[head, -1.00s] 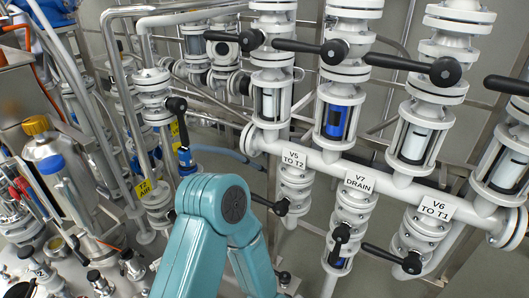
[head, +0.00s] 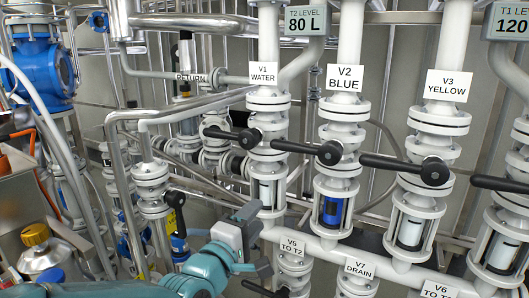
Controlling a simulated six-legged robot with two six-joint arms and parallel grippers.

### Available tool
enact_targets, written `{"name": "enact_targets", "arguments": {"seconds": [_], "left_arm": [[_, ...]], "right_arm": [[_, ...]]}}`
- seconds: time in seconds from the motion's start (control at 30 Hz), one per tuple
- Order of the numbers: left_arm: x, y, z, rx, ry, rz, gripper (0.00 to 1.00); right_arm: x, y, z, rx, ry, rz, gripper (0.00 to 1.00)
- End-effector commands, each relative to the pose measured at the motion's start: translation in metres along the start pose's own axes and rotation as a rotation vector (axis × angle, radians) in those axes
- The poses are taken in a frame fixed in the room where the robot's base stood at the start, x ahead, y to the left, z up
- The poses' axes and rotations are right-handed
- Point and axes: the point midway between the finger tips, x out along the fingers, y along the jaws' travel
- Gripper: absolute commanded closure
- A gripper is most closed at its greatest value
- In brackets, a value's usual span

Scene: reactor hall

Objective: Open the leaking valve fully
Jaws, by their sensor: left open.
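Several valves with black lever handles sit on white vertical pipes. The V1 WATER lever (head: 228,134), V2 BLUE lever (head: 305,148) and V3 YELLOW lever (head: 405,167) all lie crosswise to their pipes, pointing left. I see no drip or spray, so I cannot tell which valve leaks. My left gripper (head: 258,240) is open and empty, in front of the pipe below V1, apart from the levers as far as I can tell. My right gripper is out of view.
Level displays reading 80 L (head: 307,21) and 120 (head: 511,20) hang at the top. The V2 sight glass (head: 332,208) holds blue. A blue valve body (head: 40,65) and a yellow-capped canister (head: 38,246) stand left. Pipes crowd the space around my left arm.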

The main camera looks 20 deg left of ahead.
Motion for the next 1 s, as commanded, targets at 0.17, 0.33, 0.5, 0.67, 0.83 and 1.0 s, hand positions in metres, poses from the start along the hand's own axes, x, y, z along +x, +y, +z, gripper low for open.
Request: {"name": "enact_targets", "arguments": {"seconds": [0.17,0.33,0.5,0.67,0.83,1.0], "left_arm": [[-0.014,0.067,0.009,0.005,-0.015,0.11,0.53],[-0.019,0.092,0.019,0.004,-0.034,0.15,0.53],[0.003,0.097,0.022,0.004,-0.039,0.148,0.53],[0.039,0.103,0.022,0.004,-0.038,0.146,0.53],[0.08,0.11,0.023,0.004,-0.037,0.147,0.53],[0.113,0.114,0.022,0.005,-0.034,0.147,0.53]], "right_arm": [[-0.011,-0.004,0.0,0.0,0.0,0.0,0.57],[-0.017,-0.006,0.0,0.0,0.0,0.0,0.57],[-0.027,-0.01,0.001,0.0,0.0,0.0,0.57],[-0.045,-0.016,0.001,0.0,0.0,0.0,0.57],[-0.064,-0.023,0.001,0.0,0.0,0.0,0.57],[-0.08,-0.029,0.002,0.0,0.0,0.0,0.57]]}}
